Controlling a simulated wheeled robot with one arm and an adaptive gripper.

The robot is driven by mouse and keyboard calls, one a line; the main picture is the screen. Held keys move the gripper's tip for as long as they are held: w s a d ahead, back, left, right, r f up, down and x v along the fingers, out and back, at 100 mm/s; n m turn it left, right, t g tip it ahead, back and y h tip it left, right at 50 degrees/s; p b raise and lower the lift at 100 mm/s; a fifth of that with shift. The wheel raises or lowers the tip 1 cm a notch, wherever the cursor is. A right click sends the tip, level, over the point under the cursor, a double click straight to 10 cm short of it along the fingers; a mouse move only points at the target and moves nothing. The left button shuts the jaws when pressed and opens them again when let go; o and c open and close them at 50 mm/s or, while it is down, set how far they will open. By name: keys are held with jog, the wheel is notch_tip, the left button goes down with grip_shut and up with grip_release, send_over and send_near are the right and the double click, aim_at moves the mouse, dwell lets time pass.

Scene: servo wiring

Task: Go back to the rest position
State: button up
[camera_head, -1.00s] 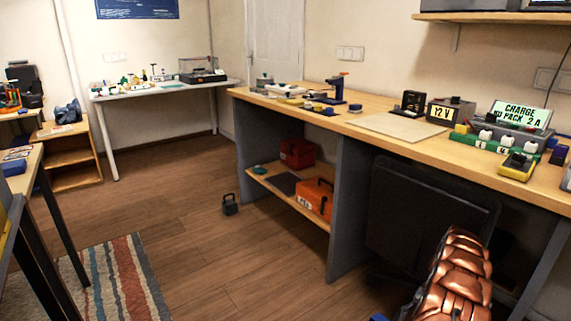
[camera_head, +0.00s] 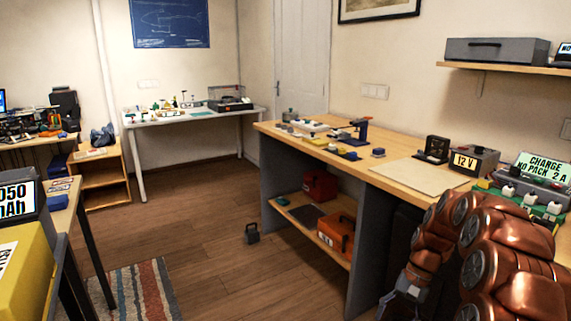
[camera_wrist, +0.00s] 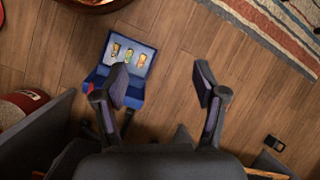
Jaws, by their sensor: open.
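My gripper (camera_wrist: 163,85) is open in the wrist view, its two dark fingers apart with bare wooden floor between them, and it holds nothing. It points down at the floor. In the head view my copper-coloured arm (camera_head: 520,265) fills the lower right, folded in front of the long wooden workbench (camera_head: 395,178). The fingertips cannot be made out in the head view.
An open blue case (camera_wrist: 128,52) with pictures in its lid lies below, partly behind the left finger. A striped rug (camera_head: 135,295) lies on the floor. A dark weight (camera_head: 252,233) stands near the bench. A yellow object (camera_head: 28,275) is close at left. The middle floor is clear.

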jog(key=s+a+r+n+h+p, duration=0.1)
jog(key=s+a+r+p, duration=0.15)
jog(key=r, duration=0.35)
jog(key=s+a+r+n+p, duration=0.1)
jog(key=s+a+r+p, duration=0.1)
jog(key=s+a+r, duration=0.3)
jog(key=s+r+n+h+p, duration=0.1)
jog(key=s+r+n+p, duration=0.1)
jog(key=s+r+p, duration=0.5)
jog(key=s+a+r+n+t+h+p, duration=0.1)
jog(key=s+r+p, duration=0.6)
jog(key=s, duration=1.1)
notch_tip(320, 180, up, 4)
jog(key=shift+s+a+r+n+h, duration=0.2)
jog(key=shift+s+a+n+h, duration=0.15)
jog(key=shift+n+h, duration=0.25)
jog(key=shift+d, duration=0.15)
